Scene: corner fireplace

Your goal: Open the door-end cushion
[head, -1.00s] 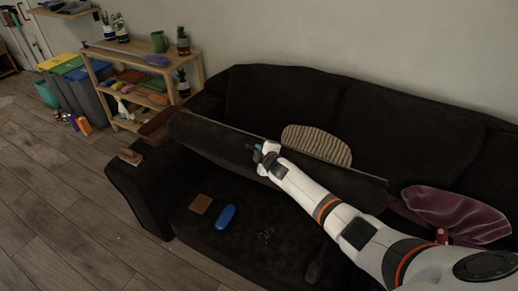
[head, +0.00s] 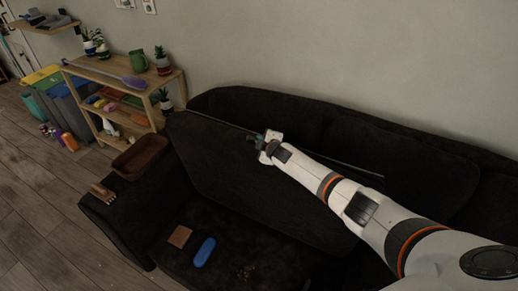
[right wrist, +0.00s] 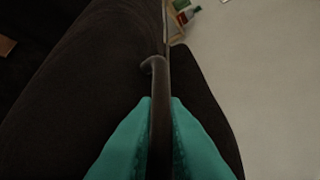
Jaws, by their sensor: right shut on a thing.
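The door-end cushion (head: 230,178) is a dark seat panel of the black sofa. It stands raised and steeply tilted in front of the backrest, with its free edge up. My right gripper (head: 262,145) is at the middle of that upper edge. In the right wrist view its teal fingers (right wrist: 160,135) are shut on a dark narrow strip with a small hooked end at the cushion's edge. The space under the cushion is exposed, with a brown square (head: 180,237), a blue oblong thing (head: 204,252) and scattered crumbs (head: 245,272). My left gripper is not in view.
A wooden tray (head: 140,157) and a small brush-like thing (head: 102,193) rest on the sofa arm (head: 130,222). A wooden shelf (head: 125,85) with plants and a green jug stands behind, with bins (head: 65,98) beside it.

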